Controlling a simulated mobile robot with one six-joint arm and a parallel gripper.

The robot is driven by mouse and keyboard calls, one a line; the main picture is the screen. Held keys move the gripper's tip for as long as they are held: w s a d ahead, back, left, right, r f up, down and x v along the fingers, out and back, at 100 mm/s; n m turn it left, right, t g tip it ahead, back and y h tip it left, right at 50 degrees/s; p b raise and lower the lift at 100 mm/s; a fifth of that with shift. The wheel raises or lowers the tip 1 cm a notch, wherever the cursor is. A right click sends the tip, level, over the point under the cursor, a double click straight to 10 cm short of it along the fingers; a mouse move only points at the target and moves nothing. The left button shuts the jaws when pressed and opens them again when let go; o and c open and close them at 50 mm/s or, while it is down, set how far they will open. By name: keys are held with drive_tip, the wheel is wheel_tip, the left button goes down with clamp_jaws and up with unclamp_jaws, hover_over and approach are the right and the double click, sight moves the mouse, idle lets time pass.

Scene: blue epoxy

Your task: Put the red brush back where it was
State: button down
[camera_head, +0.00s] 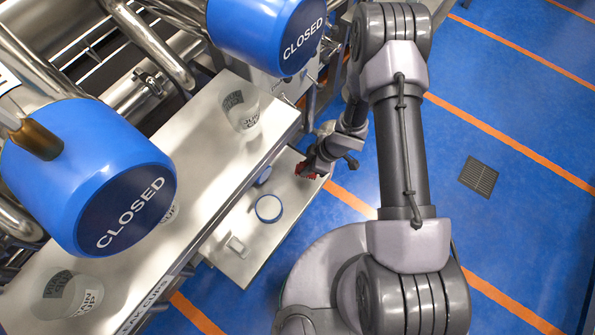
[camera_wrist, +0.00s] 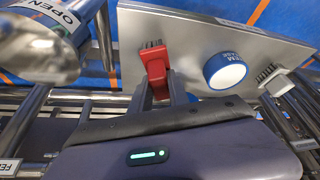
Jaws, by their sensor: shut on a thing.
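The red brush (camera_head: 305,171) is at the far end of the low steel shelf (camera_head: 295,196), partly hidden by my gripper (camera_head: 314,163) in the head view. In the wrist view the red brush (camera_wrist: 155,68) shows its red handle and dark bristles over the left end of the shelf (camera_wrist: 195,32). My gripper (camera_wrist: 160,92) is shut on its handle. I cannot tell whether the brush touches the shelf.
A round blue-and-white tub (camera_head: 268,208) and a pale brush (camera_head: 238,246) stand on the shelf. A higher steel counter (camera_head: 195,135) with clear cups (camera_head: 241,110) and blue "CLOSED" drums (camera_head: 90,170) lies left. Blue floor is open right.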

sight(297, 168)
drive_tip(key=a, duration=0.2)
drive_tip(key=w+a, duration=0.1)
drive_tip(key=shift+f, duration=0.25)
wheel_tip(297, 168, down, 4)
drive_tip(key=b, duration=0.3)
drive_tip(key=shift+a+r, duration=0.1)
drive_tip(key=shift+r, duration=0.25)
drive_tip(key=c, duration=1.3)
unclamp_jaws()
drive_tip(key=shift+f, duration=0.15)
drive_tip(key=shift+o, duration=0.2)
